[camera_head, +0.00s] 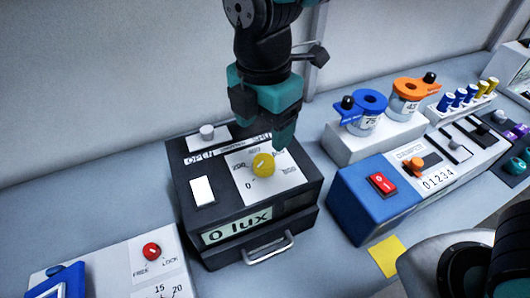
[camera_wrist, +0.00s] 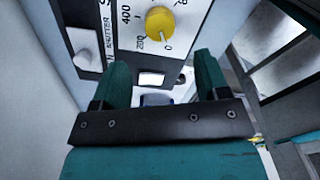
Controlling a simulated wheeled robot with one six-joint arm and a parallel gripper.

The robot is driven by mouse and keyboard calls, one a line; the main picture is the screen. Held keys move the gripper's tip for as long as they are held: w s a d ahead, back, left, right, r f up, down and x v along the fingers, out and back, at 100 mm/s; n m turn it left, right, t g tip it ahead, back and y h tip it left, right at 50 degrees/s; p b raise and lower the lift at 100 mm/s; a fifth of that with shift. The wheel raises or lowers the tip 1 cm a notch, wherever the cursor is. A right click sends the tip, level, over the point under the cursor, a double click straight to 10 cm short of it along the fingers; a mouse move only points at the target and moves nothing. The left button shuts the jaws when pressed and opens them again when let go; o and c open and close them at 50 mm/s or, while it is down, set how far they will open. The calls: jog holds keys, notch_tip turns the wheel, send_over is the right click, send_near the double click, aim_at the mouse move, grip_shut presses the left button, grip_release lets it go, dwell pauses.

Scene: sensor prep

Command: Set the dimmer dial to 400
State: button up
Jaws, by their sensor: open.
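The yellow dimmer dial (camera_head: 262,164) sits on a white scale plate on top of a black box (camera_head: 205,247). The box's front display (camera_head: 238,225) reads "0 lux". In the wrist view the dial (camera_wrist: 160,20) is at the top, with the marks 0, 200 and 400 around it. In the wrist view my gripper (camera_wrist: 162,75) is open and empty, apart from the dial.
A grey knob (camera_head: 207,131) and a white switch (camera_head: 202,191) are on the same box, with a handle (camera_head: 268,248) in front. A blue box with a red switch (camera_head: 382,183) stands to the right. A red knob panel (camera_head: 151,251) is at lower left.

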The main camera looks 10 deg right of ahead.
aim_at(264, 160)
notch_tip(264, 160, down, 8)
jog(key=shift+f+p, duration=0.1)
jog(key=shift+p, duration=0.3)
jog(key=shift+c, duration=0.4)
jog(key=c, duration=0.8)
jog(key=shift+c, duration=0.2)
